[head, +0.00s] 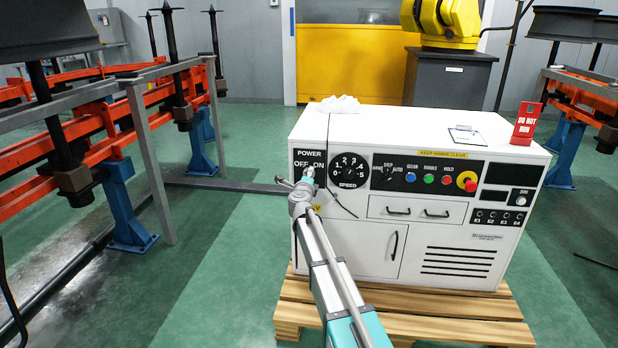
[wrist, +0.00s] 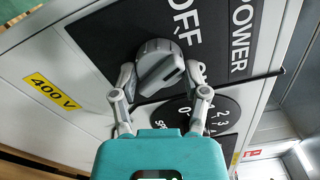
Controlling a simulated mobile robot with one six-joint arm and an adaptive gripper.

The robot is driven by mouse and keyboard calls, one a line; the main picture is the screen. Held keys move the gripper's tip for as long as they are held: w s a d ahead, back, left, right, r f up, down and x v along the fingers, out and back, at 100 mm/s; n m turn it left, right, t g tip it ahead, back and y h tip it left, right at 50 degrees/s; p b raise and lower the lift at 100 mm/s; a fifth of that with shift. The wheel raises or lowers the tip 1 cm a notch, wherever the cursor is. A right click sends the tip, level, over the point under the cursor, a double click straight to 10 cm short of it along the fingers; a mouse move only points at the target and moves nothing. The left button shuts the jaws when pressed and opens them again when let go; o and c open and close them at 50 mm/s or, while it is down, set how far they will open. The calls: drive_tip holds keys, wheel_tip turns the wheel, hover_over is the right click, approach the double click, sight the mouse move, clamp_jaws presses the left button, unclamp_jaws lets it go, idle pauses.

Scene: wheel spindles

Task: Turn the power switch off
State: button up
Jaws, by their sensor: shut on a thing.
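The power switch is a grey round knob (wrist: 158,66) with a raised grip bar, on a black panel marked POWER and OFF in the wrist view. The bar sits slanted relative to the lettering. My gripper (wrist: 161,74) has one finger on each side of the knob and is shut on it. In the head view, my gripper (head: 307,178) reaches the POWER panel (head: 311,155) at the left of the white cabinet's front and hides most of the knob. The OFF and ON labels show just above it.
The white control cabinet (head: 430,130) stands on a wooden pallet (head: 410,312). A speed dial (head: 349,171) is close to the right of the switch. A thin dark cable (head: 328,150) hangs down the front beside it.

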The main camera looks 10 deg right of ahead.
drive_tip(key=shift+w+n, duration=0.1)
drive_tip(key=shift+n, duration=1.5)
drive_tip(key=o, duration=1.2)
drive_tip(key=shift+c, duration=0.2)
drive_tip(key=v, duration=1.2)
drive_tip(key=shift+r, duration=0.1)
